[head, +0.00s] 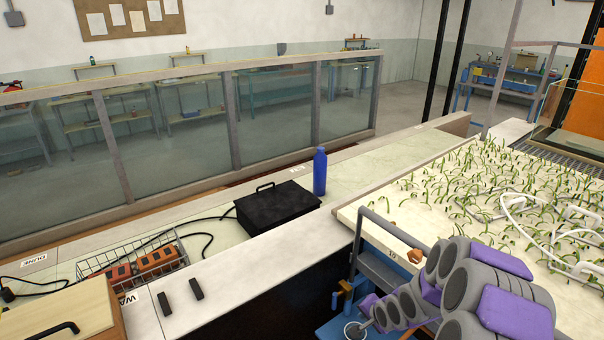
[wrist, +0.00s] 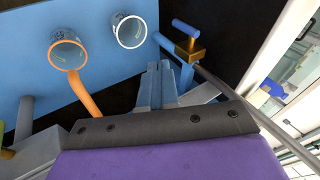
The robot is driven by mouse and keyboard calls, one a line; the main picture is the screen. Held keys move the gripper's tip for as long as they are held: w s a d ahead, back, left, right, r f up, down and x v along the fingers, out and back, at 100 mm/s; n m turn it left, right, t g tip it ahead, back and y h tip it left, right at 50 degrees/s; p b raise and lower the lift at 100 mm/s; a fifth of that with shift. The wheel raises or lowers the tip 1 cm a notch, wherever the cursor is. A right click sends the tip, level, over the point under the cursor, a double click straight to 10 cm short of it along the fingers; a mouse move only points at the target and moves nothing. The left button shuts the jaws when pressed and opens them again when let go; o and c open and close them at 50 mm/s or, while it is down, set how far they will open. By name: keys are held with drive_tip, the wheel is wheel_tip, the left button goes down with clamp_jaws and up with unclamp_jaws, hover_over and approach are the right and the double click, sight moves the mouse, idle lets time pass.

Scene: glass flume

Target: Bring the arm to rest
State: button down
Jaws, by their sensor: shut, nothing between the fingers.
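My arm shows at the lower right of the head view as grey rounded links with purple panels. It is folded low beside the planted bed (head: 440,190). My gripper (wrist: 159,68) shows in the wrist view as two grey-blue fingers side by side, shut and empty. It points toward a blue panel (wrist: 100,90) and a dark area. The fingertips are not clearly seen in the head view.
A black box (head: 278,211), blue bottle (head: 320,172) and wire basket (head: 133,262) stand on the ledge.

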drive_tip(key=s+r+n+g+h, duration=0.2)
drive_tip(key=s+r+n+g, duration=0.1)
drive_tip(key=s+r, duration=0.7)
drive_tip(key=s+a+r+n+g, duration=0.1)
drive_tip(key=s+r, duration=0.4)
drive_tip(key=s, duration=0.5)
drive_tip(key=s+a+r+n+g, duration=0.2)
drive_tip(key=s+r, duration=0.3)
drive_tip(key=s, duration=0.5)
drive_tip(key=s+a+r+n+g, duration=0.1)
drive_tip(key=s+r, duration=0.4)
drive_tip(key=s, duration=0.5)
drive_tip(key=shift+s+a+n+g, duration=0.3)
drive_tip(key=shift+n+g, duration=0.3)
drive_tip(key=shift+n, duration=0.6)
drive_tip(key=shift+w+d, duration=0.1)
drive_tip(key=shift+d, duration=0.1)
